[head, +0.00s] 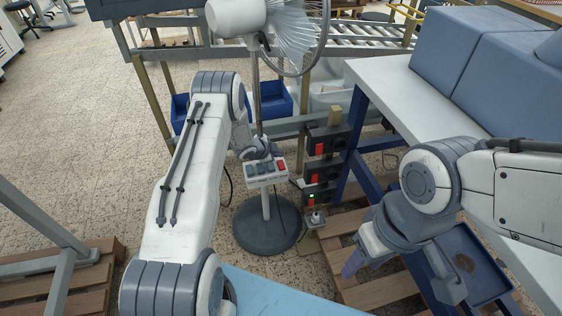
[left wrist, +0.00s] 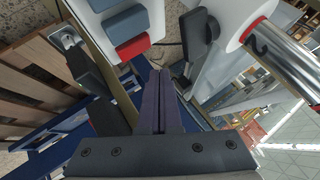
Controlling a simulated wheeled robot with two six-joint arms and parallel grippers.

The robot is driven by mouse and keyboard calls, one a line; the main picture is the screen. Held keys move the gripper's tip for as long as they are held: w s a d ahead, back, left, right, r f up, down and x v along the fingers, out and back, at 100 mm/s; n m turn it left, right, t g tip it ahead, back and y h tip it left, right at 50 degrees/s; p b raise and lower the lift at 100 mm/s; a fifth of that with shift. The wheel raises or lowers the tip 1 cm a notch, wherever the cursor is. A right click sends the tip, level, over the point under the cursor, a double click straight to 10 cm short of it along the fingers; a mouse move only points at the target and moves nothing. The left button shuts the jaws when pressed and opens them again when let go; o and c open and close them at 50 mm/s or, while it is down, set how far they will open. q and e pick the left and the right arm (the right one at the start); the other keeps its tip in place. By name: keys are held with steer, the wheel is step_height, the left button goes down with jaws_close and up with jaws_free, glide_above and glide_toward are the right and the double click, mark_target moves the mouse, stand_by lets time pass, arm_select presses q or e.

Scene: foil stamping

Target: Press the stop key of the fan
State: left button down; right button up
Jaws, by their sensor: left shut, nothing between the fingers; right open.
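The fan (head: 275,25) stands on a pole with a round dark base (head: 267,224). Its white key box (head: 266,181) on the pole has a row of blue-grey keys (head: 258,168) and one red key (head: 282,164) at the right end. My left gripper (head: 262,150) is at the box's upper edge, partly hidden by my arm. In the left wrist view its shut, empty fingers (left wrist: 153,78) have their tips close to the red key (left wrist: 133,47); I cannot tell whether they touch it. My right gripper (head: 405,275) is open and empty, over the right side.
Dark switch boxes with red parts (head: 322,148) stand on a post right of the fan. A white table with blue blocks (head: 470,50) is at right, a blue tray (head: 470,265) below it. Wooden pallets (head: 380,290) lie on the floor. A roller conveyor (head: 370,32) is behind.

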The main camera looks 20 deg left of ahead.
mark_target(279, 166)
arm_select(q)
step_height(279, 166, up, 3)
steer(key=shift+r+p, duration=0.1)
steer(key=shift+p, duration=0.8)
